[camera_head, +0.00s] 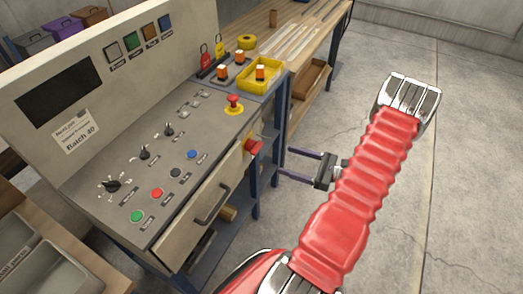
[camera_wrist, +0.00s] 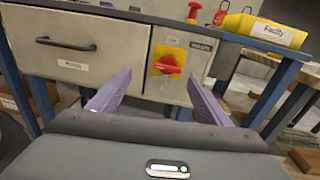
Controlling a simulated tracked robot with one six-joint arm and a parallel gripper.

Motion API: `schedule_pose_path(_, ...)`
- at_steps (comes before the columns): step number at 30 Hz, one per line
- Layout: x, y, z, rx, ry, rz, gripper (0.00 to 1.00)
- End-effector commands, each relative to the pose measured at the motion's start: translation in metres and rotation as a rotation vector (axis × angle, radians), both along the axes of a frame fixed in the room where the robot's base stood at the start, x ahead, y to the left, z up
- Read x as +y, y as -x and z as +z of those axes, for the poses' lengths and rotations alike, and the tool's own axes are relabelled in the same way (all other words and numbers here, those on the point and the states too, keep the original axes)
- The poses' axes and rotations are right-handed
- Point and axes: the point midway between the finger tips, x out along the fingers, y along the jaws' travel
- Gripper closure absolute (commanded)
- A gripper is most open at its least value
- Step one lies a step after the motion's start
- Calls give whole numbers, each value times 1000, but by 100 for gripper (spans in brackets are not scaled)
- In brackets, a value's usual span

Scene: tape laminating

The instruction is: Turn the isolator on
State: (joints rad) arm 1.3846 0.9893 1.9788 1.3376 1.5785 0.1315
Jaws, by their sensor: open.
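The isolator is a red rotary handle on a yellow plate (camera_wrist: 167,65), on the front of the grey console. Its red handle also shows in the head view (camera_head: 253,146), at the console's right side. In the wrist view my gripper (camera_wrist: 158,85) is open, with one purple finger on each side of the isolator and nothing between them. The fingertips look short of the panel. In the head view my gripper (camera_head: 302,164) points left toward the console, to the right of and below the handle. A label above the isolator is too small to read surely.
A drawer with a dark handle (camera_wrist: 66,44) is left of the isolator. A yellow bin (camera_wrist: 265,31) stands above right. A red emergency button (camera_head: 234,102) and several knobs are on the console top. Blue legs (camera_head: 272,150) stand nearby. Open floor lies right.

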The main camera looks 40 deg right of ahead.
Motion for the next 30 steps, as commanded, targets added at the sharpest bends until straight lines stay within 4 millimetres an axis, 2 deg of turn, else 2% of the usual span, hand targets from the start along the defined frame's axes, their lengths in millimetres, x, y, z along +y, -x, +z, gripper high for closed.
schedule_pose_path(5,-15,12,-13,-15,-46,-74,28)
schedule_pose_path(17,-15,11,-13,-16,-46,-76,28)
schedule_pose_path(23,-11,-1,-13,-16,-46,-74,28)
schedule_pose_path(30,0,-31,-13,-18,-46,-73,28)
